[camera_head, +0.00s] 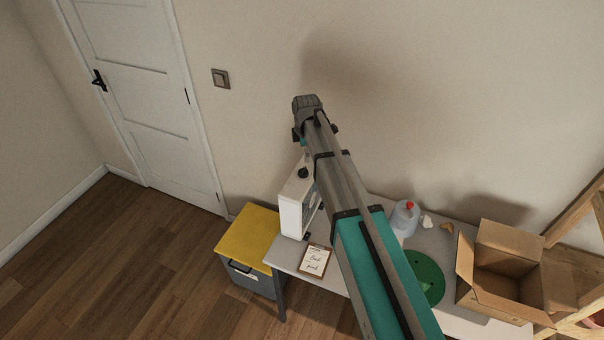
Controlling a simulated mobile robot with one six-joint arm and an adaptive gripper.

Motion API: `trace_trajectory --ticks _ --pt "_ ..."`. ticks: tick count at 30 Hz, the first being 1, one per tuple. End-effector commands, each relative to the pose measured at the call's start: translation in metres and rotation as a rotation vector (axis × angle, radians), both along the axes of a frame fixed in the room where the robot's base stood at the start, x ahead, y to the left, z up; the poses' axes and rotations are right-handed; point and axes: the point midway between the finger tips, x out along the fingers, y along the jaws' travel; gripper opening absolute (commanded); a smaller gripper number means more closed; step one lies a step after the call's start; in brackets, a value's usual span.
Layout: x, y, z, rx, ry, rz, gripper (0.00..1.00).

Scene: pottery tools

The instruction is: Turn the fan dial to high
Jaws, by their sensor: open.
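The fan (291,217) is a white box-shaped unit standing at the left end of the white table. A black dial (303,173) sits on its top face. The setting it points to is too small to read. My arm crosses the view from the lower right and hides the fan's right side. My gripper (303,147) is mostly hidden by my own wrist, just above and behind the dial in the picture. It looks open and empty. I cannot tell whether it touches the dial.
A clipboard (314,261) lies on the table (285,257) in front of the fan. A yellow-topped bin (247,232) stands to the left. Right of my arm are a clear bottle with a red cap (404,217), a green disc (427,275) and an open cardboard box (497,290).

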Motion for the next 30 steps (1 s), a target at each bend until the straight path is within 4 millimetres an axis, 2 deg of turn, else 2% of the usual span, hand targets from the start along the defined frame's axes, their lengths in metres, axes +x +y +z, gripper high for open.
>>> trace_trajectory --ticks 1,30 --pt "0.001 0.0 -0.008 0.0 0.0 0.0 0.89" --pt "0.007 0.0 -0.082 0.0 0.0 -0.002 0.89"
